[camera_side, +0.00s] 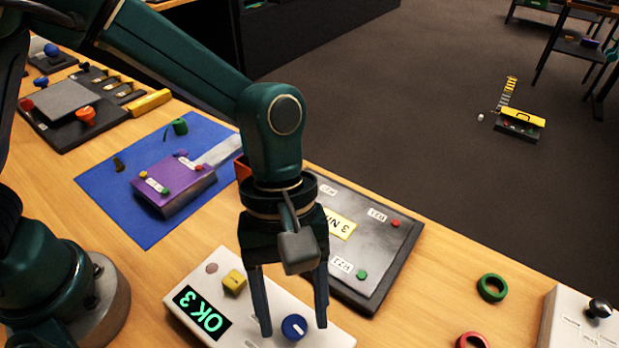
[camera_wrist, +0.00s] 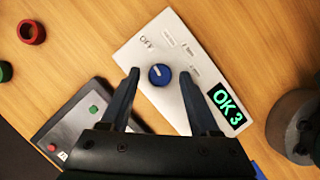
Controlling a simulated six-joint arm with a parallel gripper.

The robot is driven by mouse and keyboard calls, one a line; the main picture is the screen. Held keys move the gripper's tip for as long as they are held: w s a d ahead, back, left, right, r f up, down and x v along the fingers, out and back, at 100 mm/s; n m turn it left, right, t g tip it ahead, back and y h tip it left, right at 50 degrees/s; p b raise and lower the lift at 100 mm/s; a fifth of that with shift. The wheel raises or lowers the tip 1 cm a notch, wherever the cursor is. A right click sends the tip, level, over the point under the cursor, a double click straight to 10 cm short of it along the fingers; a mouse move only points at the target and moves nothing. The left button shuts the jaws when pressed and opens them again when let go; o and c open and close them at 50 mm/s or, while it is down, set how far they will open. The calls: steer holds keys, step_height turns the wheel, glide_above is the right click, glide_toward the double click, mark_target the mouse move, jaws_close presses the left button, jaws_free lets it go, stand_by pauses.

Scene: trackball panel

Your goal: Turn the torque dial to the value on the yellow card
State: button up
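The blue torque dial (camera_side: 294,327) sits on a white panel (camera_side: 300,300) with a lit display (camera_side: 202,312) reading "OK 3" in green. In the wrist view the dial (camera_wrist: 160,75) shows a small white mark. The yellow card (camera_side: 342,224) lies on a dark plate and reads "3 N", its end partly hidden by my arm. My gripper (camera_side: 294,330) is open and points down over the panel. Its fingers stand on either side of the dial with visible gaps in the wrist view (camera_wrist: 159,74). I cannot tell the fingertips' exact height.
The dark plate (camera_side: 378,262) lies just behind the panel. A green ring (camera_side: 491,288) and a red ring (camera_side: 472,341) lie to the right, before another white box (camera_side: 578,322). A purple block (camera_side: 172,183) sits on a blue mat (camera_side: 120,222).

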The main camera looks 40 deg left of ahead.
jaws_close()
